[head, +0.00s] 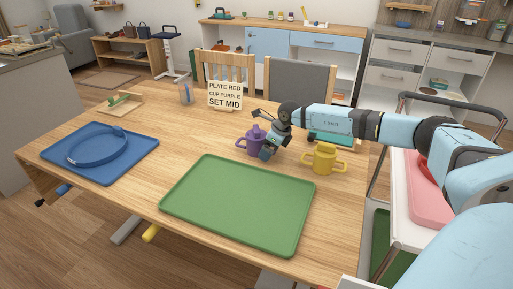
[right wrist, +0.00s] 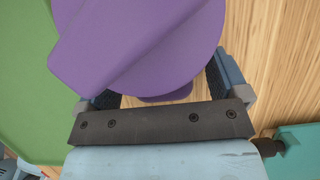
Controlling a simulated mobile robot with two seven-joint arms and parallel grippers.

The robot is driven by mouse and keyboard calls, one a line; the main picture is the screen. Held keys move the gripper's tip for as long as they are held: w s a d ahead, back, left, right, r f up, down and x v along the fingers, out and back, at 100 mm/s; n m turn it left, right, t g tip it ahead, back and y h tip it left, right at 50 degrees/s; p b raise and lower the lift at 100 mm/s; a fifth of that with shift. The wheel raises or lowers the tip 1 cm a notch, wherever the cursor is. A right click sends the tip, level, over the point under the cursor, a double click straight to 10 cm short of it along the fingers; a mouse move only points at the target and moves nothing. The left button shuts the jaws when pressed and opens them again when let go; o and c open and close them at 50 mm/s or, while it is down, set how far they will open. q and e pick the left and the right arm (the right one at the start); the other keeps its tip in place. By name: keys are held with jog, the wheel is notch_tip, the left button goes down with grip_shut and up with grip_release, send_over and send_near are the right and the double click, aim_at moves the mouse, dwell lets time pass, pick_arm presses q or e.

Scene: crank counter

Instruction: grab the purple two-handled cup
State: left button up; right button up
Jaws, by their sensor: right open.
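The purple two-handled cup (head: 255,142) stands on the wooden table, just beyond the green tray. My right gripper (head: 268,146) is at the cup's right side and hides part of it. In the right wrist view the purple cup (right wrist: 140,40) fills the upper middle, close to the camera. The right gripper (right wrist: 162,84) is open, with one dark finger showing on each side of the cup; the cup hides parts of the fingers. I cannot tell whether either finger touches the cup. My left gripper is not in view.
A yellow two-handled cup (head: 325,159) stands right of the purple one, under my right arm. The green tray (head: 238,205) lies in front. A blue tray (head: 66,162) with a blue ring-shaped item (head: 97,149) is at left. A lettered sign (head: 225,96) stands behind.

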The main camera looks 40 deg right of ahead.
jog(key=c, duration=1.2)
jog(key=shift+r, duration=0.15)
